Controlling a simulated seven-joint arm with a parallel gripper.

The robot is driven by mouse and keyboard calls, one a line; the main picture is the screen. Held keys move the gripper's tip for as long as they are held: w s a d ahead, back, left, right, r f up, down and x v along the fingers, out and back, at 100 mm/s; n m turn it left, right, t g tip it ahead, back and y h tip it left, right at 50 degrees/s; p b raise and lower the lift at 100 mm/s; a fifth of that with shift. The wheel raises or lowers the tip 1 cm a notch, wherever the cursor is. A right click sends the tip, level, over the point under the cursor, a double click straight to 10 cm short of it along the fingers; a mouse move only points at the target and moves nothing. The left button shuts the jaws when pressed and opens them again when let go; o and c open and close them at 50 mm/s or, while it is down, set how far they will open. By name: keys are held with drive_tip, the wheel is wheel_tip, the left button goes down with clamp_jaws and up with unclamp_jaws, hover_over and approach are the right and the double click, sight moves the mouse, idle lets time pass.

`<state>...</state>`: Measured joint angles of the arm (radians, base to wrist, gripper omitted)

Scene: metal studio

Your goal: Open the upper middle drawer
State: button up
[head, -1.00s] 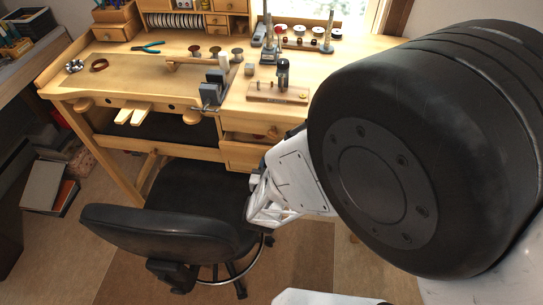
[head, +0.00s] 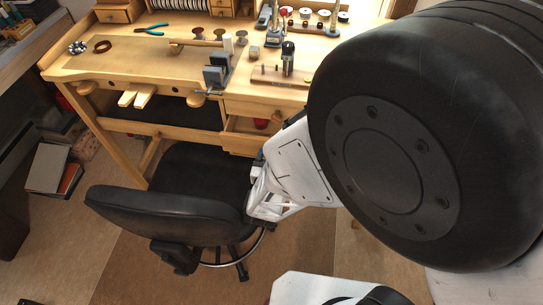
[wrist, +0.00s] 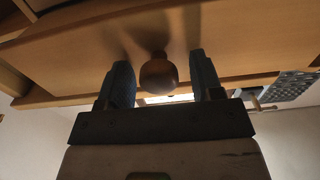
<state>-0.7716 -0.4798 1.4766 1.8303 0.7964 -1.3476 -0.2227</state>
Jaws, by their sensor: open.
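In the wrist view a round wooden knob (wrist: 158,73) on a wooden drawer front (wrist: 90,42) sits between the two dark fingers of my gripper (wrist: 160,80). The fingers are open, one on each side, with a gap visible on both sides of the knob. In the head view the bench's right side has an upper drawer front (head: 245,107) with a knob. Below it a drawer (head: 240,143) stands partly open, with something red inside. My arm hides the drawers' right part, and I cannot tell there which knob my fingers are at.
A black chair (head: 165,215) stands in front of the bench, close to my arm. The benchtop (head: 130,65) carries a vise (head: 216,72), pliers (head: 152,29) and other tools. The floor (head: 120,265) at the front left is clear.

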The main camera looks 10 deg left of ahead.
drive_tip(key=shift+r, duration=0.9)
drive_tip(key=shift+s+d+r, duration=0.1)
drive_tip(key=shift+s+r, duration=0.05)
drive_tip(key=shift+r, duration=0.8)
drive_tip(key=s+d+r, duration=0.1)
drive_tip(key=s+d, duration=0.6)
drive_tip(key=s, duration=0.6)
drive_tip(key=shift+s+d+r, duration=0.15)
drive_tip(key=shift+s+d, duration=0.15)
drive_tip(key=shift+d, duration=0.1)
drive_tip(key=shift+w, duration=0.1)
drive_tip(key=w+a+f+n+y, duration=0.2)
drive_tip(key=n+y, duration=0.1)
drive_tip(key=n, duration=0.8)
drive_tip(key=w+a+f+n+g+y, duration=0.1)
drive_tip(key=w+a+f+n+y, duration=0.1)
drive_tip(key=n, duration=0.9)
drive_tip(key=shift+w+a+f+n+y, duration=0.3)
drive_tip(key=shift+w+f+y, duration=0.4)
drive_tip(key=shift+w+y, duration=0.25)
